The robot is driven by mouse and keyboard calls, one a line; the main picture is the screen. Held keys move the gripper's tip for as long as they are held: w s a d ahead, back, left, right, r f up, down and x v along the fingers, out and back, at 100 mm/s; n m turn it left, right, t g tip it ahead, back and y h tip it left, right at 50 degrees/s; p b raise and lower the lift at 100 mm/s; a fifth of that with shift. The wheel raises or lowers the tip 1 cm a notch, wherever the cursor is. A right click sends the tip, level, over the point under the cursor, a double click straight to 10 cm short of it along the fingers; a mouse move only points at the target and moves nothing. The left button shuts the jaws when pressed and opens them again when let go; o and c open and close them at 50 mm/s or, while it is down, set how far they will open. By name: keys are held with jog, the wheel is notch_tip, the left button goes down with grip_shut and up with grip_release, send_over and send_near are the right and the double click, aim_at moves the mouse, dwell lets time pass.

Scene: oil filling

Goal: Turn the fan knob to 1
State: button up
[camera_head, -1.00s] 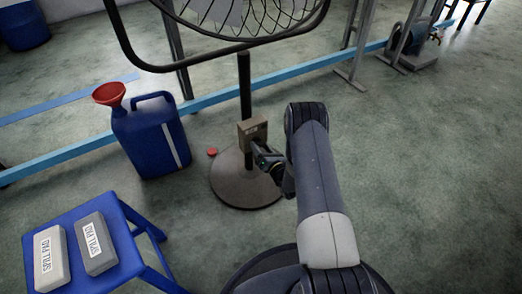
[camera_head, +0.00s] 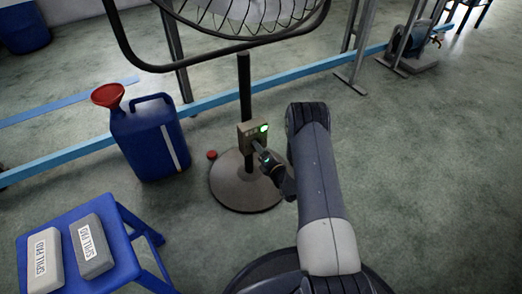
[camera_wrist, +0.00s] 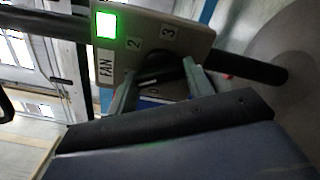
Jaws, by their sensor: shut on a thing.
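The fan's control box (camera_head: 248,137) is on the black pole of the stand fan. In the wrist view the beige panel (camera_wrist: 187,37) appears rotated, with labels FAN, 2 and 3 readable and a lit green square (camera_wrist: 106,25). The dark fan knob (camera_wrist: 160,76) is between the fingers of my gripper (camera_wrist: 158,84), which is shut on it. I cannot see a label 1, and I cannot tell exactly where the knob points. In the head view my gripper (camera_head: 260,149) is against the box, and the knob is too small to make out.
The round fan base (camera_head: 235,190) stands on the floor, with a small red object (camera_head: 212,155) beside it. A blue jug (camera_head: 148,140) with a red funnel (camera_head: 107,95) is on the left. A blue stool (camera_head: 115,271) holds two spill pad blocks.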

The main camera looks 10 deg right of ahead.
jog(key=o, duration=1)
jog(key=shift+s, duration=0.1)
jog(key=p+v, duration=0.3)
jog(key=v, duration=0.7)
jog(key=shift+s+d, duration=0.15)
jog(key=shift+s, duration=0.15)
jog(key=b+x, duration=0.2)
jog(key=x, duration=0.9)
jog(key=shift+b, duration=0.4)
